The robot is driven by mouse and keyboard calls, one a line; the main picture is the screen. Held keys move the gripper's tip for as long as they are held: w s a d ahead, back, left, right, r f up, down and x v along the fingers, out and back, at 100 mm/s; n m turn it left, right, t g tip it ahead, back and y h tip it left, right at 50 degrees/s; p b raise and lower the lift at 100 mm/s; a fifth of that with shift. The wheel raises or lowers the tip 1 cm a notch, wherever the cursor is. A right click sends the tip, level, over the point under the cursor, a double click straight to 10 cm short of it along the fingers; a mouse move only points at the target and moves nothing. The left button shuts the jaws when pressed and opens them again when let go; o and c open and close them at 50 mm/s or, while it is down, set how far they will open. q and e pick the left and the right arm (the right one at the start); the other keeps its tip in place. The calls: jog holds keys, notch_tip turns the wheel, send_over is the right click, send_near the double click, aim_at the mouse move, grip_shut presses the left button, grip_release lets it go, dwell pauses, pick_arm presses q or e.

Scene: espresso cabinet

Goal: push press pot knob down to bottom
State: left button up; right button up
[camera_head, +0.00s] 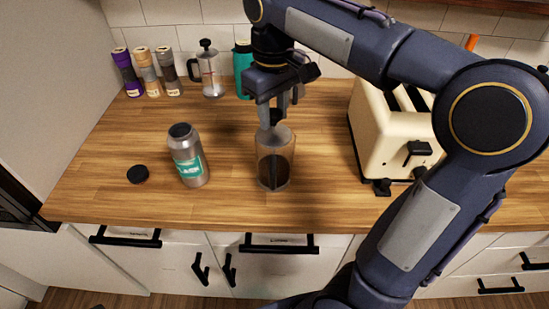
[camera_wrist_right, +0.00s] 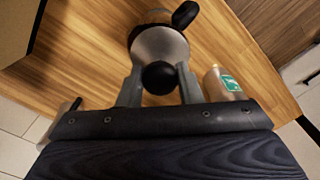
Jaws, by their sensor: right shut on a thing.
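The press pot (camera_head: 273,165) stands upright on the wooden counter, a clear glass body with a dark lower part and a grey domed lid (camera_head: 277,136). My right gripper (camera_head: 271,120) comes down from above and is shut on its knob. In the right wrist view the round black knob (camera_wrist_right: 158,77) sits between the two grey fingers, above the pale lid (camera_wrist_right: 160,45). The pot's black handle (camera_wrist_right: 185,14) shows beyond the lid. The head view hides most of the knob behind the fingers. My left gripper is not in view.
A silver jar (camera_head: 187,158) with a green label stands left of the pot, with a black cap (camera_head: 138,174) beside it. A cream toaster (camera_head: 388,135) stands to the right. Another press pot (camera_head: 210,75), a teal container (camera_head: 243,70) and several grinders (camera_head: 146,72) line the back wall.

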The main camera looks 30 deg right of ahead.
jog(key=shift+f+b, duration=0.5)
jog(key=shift+f, duration=0.4)
jog(key=o, duration=1)
jog(key=shift+o, duration=0.2)
jog(key=shift+r, duration=0.1)
notch_tip(320, 180, up, 8)
jog(key=p, duration=0.8)
jog(key=shift+r, duration=0.1)
